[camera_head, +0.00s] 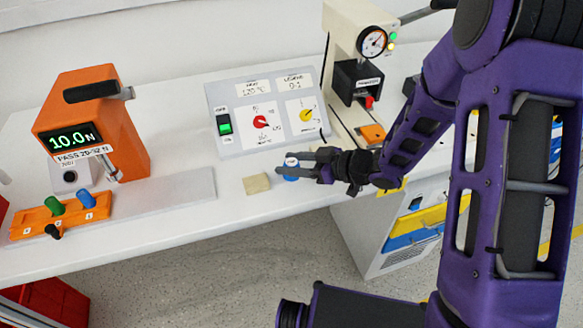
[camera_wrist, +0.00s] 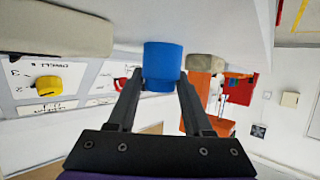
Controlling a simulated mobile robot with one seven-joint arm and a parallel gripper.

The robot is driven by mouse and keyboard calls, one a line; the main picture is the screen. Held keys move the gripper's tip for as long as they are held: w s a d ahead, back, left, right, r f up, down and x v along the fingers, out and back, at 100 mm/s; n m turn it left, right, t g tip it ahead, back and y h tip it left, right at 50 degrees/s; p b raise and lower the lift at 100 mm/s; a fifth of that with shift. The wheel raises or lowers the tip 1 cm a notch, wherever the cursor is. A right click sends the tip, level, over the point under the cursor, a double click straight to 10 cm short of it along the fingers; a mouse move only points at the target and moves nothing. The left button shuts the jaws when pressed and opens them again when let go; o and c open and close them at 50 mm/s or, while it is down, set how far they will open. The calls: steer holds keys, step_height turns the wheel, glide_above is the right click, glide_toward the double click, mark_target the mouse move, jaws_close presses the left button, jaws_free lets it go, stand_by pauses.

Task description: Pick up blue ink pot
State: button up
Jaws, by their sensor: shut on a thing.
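A beige block (camera_head: 257,184) lies just left of the pot. A control panel (camera_head: 262,108) with a green switch and red and yellow knobs stands behind. A press (camera_head: 352,85) is behind right. An orange tester (camera_head: 92,125) and orange rack (camera_head: 55,218) stand left.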

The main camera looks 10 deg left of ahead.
jaws_close()
